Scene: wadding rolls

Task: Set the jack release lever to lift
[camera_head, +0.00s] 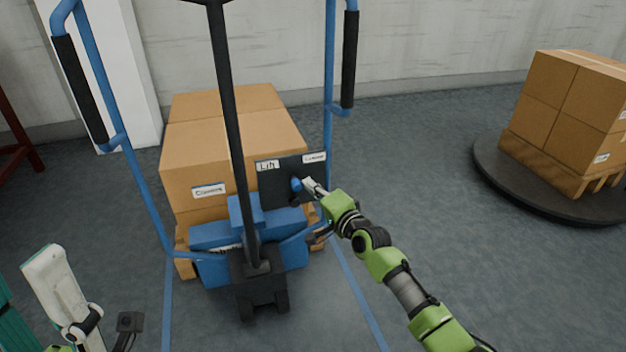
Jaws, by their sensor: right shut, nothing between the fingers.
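The blue pallet jack (213,238) stands in front of me with a dark upright handle bar. A dark panel (282,172) on it carries a "Lift" label at its upper left and a second white label, too small to read surely, at its upper right. The blue release lever knob (296,184) shows at the panel's middle. My right gripper (308,184) is shut and empty, its fingertips right at the knob; I cannot tell whether they touch. The lever's exact setting is partly hidden by the gripper.
Stacked cartons (225,140) sit on a pallet behind the jack. Blue side rails with black grips (350,60) rise on both sides of it. More cartons (570,120) stand on a round dark turntable (490,172) at right. The floor between is clear.

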